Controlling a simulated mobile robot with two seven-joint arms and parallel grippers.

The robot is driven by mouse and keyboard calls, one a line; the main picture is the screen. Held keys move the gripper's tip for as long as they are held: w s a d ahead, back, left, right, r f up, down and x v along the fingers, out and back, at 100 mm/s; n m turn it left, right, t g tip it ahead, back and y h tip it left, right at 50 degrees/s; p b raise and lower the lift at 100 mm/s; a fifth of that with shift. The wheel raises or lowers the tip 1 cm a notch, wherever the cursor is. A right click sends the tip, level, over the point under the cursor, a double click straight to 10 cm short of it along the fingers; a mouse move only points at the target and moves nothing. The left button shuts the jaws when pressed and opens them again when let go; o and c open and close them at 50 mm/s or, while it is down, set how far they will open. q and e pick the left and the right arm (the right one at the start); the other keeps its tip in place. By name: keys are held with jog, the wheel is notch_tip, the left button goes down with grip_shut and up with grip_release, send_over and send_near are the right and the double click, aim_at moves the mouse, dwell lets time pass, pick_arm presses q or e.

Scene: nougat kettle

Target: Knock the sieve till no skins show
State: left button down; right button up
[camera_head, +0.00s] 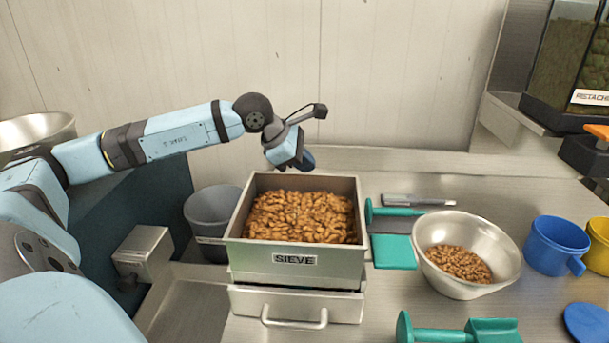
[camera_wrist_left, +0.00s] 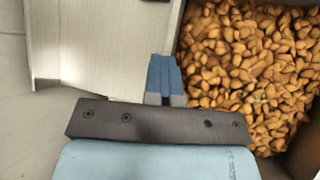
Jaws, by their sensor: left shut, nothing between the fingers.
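The sieve (camera_head: 240,252) is a grey metal box labelled SIEVE, standing above a drawer with a bar handle. Brown nuts (camera_head: 303,217) fill much of it and lie fairly level. They also show in the left wrist view (camera_wrist_left: 245,65), with a few darker flecks among them; I cannot tell whether these are skins. My left gripper (camera_head: 307,163) is above the sieve's back rim, with its fingers shut and empty. In the left wrist view its fingers (camera_wrist_left: 165,98) are together beside the sieve's wall; contact is not clear. My right gripper is not in view.
A grey bin (camera_head: 200,212) stands left of the sieve. To the right are a teal scoop (camera_head: 396,258), a metal bowl (camera_head: 508,262) of nuts, a blue cup (camera_head: 550,246) and a yellow cup (camera_head: 600,235). A teal-handled tool (camera_head: 445,335) lies in front.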

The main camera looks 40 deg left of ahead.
pick_arm(q)
jog(key=shift+s+d+f+b, duration=0.15)
jog(key=shift+s+f+b, duration=0.15)
jog(key=shift+f, duration=0.15)
jog(key=shift+s+d+f+b, duration=0.15)
jog(key=shift+f+b, duration=0.1)
jog(key=shift+f, duration=0.2)
dwell(0.4)
jog(key=shift+w+a+r+p, duration=0.4)
jog(key=shift+w+r+p, duration=0.1)
jog(key=shift+r, duration=0.15)
jog(key=shift+r, duration=0.1)
jog(key=shift+w+a+r+p, duration=0.25)
jog(key=shift+r+p, duration=0.15)
jog(key=shift+r, duration=0.1)
jog(key=r, duration=0.1)
jog(key=r+p, duration=0.1)
jog(key=w+r+p, duration=0.1)
jog(key=r, duration=0.1)
jog(key=shift+a, duration=0.3)
